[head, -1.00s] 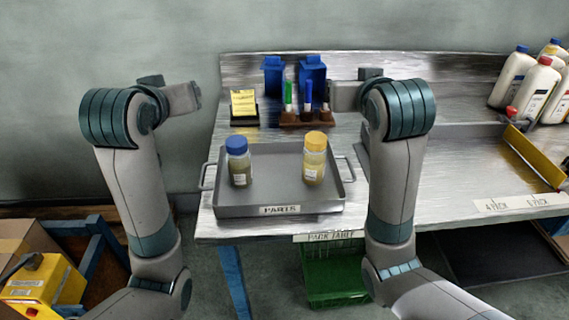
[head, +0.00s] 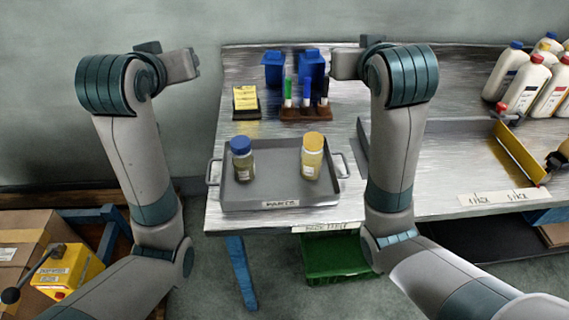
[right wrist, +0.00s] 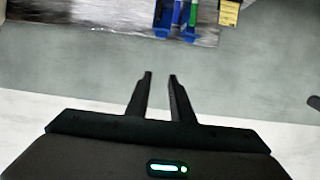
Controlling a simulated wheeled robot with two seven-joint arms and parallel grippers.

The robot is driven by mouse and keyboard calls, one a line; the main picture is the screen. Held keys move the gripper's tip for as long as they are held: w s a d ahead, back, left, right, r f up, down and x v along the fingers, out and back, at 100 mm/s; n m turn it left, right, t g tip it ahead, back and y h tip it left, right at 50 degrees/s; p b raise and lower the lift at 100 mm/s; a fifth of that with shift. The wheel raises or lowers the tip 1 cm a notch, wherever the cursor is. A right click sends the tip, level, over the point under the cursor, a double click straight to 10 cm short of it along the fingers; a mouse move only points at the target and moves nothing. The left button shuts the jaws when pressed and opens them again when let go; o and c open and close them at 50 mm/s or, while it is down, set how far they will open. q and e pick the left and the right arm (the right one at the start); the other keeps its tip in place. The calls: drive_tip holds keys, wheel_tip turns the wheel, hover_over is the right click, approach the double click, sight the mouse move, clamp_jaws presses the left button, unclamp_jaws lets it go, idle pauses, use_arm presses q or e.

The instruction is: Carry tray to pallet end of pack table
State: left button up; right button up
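The grey tray (head: 305,197) with two side handles and a "PARTS" label sits on the left end of the metal pack table (head: 425,195). A blue-capped jar (head: 242,163) and a yellow-capped jar (head: 312,160) stand upright in it. Both my arms are raised on either side of the tray, apart from it. My left gripper's fingers do not show in the head view. My right gripper (right wrist: 160,78) shows in the right wrist view with two dark fingers apart and nothing between them.
Blue bins (head: 312,68), a rack of markers (head: 306,112) and a yellow note block (head: 246,101) stand behind the tray. A low-walled section (head: 440,133) and white bottles (head: 510,75) are to the right. A green crate (head: 340,262) is below. Cardboard boxes (head: 22,226) lie at left.

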idle(0.4)
wheel_tip(320, 180, up, 10)
idle(0.8)
idle(0.8)
